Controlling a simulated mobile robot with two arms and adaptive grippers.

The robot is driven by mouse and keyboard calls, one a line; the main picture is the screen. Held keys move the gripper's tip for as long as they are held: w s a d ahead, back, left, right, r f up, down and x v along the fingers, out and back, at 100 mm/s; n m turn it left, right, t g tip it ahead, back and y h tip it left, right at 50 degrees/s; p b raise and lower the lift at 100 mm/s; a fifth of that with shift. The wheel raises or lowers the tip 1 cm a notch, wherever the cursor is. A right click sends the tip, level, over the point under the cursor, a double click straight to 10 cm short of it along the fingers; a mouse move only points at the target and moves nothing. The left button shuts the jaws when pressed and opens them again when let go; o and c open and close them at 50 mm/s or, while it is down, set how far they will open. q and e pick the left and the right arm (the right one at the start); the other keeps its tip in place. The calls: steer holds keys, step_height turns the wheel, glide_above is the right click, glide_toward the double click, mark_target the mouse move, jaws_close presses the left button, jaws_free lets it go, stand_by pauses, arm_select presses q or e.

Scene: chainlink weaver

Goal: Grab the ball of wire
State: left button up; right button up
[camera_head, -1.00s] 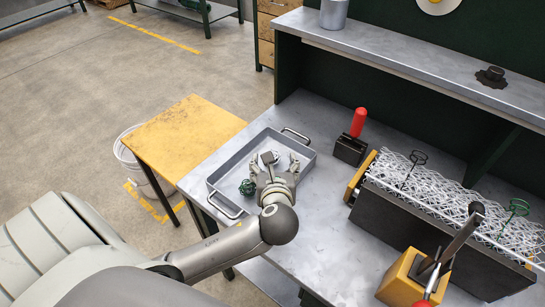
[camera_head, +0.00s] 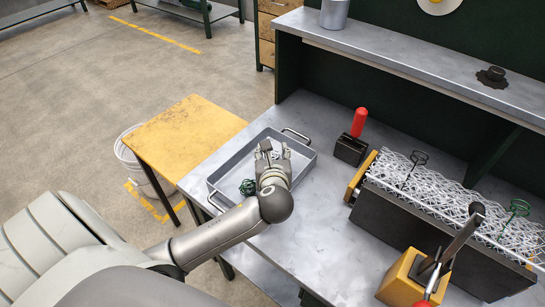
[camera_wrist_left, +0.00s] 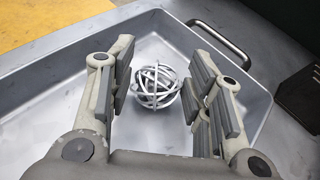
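The ball of wire, a round tangle of pale grey wire loops, lies in the metal tray (camera_head: 225,172) and shows whole in the left wrist view (camera_wrist_left: 158,86). In the head view it is mostly hidden by my left gripper (camera_head: 271,150). My left gripper also shows in the left wrist view (camera_wrist_left: 160,85). It is open, with a finger on each side of the ball and gaps between. A dark green wire ball (camera_head: 248,187) lies in the tray left of my gripper. My right gripper is not in view.
The tray has raised walls and handles (camera_head: 297,136) at its ends. A red-handled black block (camera_head: 350,148) stands to its right. The chain-link mesh (camera_head: 440,195) on a dark bed is farther right. A yellow side table (camera_head: 185,135) is at left.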

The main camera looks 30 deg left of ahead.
arm_select(q)
steer(key=shift+c, duration=1.2)
